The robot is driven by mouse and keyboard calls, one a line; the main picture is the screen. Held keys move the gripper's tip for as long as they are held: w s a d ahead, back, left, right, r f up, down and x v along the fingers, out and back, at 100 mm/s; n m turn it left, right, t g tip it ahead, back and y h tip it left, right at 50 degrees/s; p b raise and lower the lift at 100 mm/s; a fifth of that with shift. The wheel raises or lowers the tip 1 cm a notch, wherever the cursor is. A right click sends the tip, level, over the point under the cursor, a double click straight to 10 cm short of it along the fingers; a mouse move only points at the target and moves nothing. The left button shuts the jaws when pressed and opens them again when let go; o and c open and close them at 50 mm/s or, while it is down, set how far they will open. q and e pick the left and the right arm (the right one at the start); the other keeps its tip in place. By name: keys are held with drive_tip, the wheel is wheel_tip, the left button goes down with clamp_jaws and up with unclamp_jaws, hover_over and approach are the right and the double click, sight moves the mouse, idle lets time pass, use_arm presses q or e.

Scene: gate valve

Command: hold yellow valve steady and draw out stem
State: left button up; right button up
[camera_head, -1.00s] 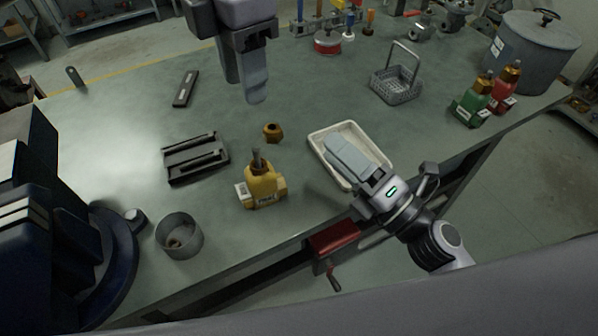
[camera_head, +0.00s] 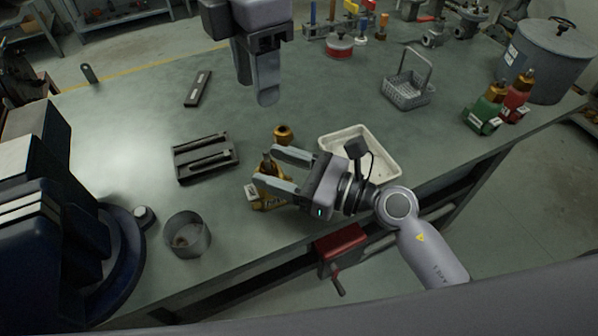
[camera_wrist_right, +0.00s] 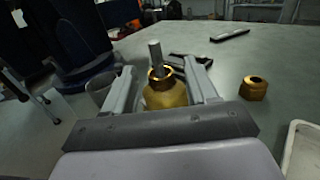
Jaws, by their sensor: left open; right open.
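The yellow valve (camera_head: 270,199) stands on the bench near its front edge, partly hidden behind my right gripper. In the right wrist view the valve's rounded yellow body (camera_wrist_right: 165,96) has a brass collar with a grey stem (camera_wrist_right: 156,54) sticking up from it, slightly tilted in the picture. My right gripper (camera_head: 268,167) is open, with one finger on each side of the valve; I cannot tell whether they touch it. My left gripper (camera_head: 267,100) is open and empty, pointing down above the bench behind the valve.
A brass nut (camera_head: 283,133) lies behind the valve, and a cream tray (camera_head: 392,158) to its right. A dark slotted holder (camera_head: 183,174) is at left, a grey round container (camera_head: 190,238) front left. A wire basket (camera_head: 408,94) stands farther back. A red vise (camera_head: 340,242) is on the front edge.

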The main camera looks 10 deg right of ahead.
sight(266, 151)
drive_tip(key=shift+x, duration=1)
drive_tip(key=c, duration=0.9)
use_arm(q)
drive_tip(key=shift+c, duration=0.6)
use_arm(e)
clamp_jaws()
use_arm(q)
wheel_tip(266, 151, down, 6)
drive_tip(key=shift+r+m, duration=0.1)
drive_tip(key=shift+m, duration=1.1)
drive_tip(key=shift+c, duration=0.4)
drive_tip(key=shift+f, duration=3.5)
drive_tip(key=shift+c, duration=0.3)
